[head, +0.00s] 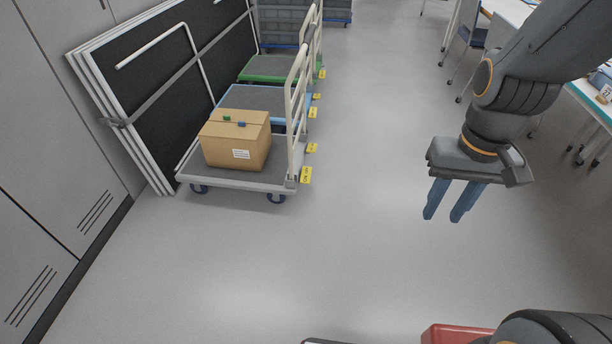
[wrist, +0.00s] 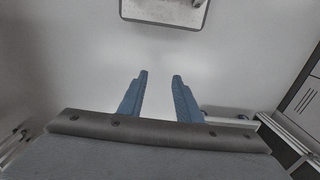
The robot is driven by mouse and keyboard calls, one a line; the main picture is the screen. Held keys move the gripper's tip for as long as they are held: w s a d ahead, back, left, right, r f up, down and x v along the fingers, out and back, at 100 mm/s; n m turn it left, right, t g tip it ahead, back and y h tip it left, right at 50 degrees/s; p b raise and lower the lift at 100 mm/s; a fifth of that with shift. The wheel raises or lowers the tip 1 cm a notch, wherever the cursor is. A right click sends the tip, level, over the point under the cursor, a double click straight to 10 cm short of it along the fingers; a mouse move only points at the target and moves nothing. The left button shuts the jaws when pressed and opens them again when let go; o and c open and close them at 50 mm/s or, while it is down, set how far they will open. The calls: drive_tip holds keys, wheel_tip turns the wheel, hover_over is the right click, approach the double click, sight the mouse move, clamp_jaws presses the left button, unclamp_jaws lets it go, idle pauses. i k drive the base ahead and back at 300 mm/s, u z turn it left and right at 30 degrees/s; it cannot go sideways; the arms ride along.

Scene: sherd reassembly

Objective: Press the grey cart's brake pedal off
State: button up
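The grey cart (head: 186,179) is the nearest of a row of carts at the left in the head view. It has a grey deck, a pale push handle (head: 291,108) at its right end and dark blue casters. A yellow tag-like piece (head: 306,175) with dark marks sits low at its right end, near the handle's foot. I cannot tell the brake pedal itself or its position. My gripper (head: 442,217) is open and empty, above the floor well to the right of the cart. Its two blue fingers stand apart in the wrist view (wrist: 160,77).
A taped cardboard box (head: 236,142) rests on the grey cart. Blue (head: 262,98) and green (head: 268,66) carts stand behind it. Strapped panels (head: 160,75) lean on its left. Tables and chairs line the right. The floor (head: 340,220) between cart and gripper is clear.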

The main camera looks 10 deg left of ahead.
sight(305, 176)
drive_tip(key=u, duration=0.6)
drive_tip(key=i, duration=1)
drive_tip(key=z, duration=0.5)
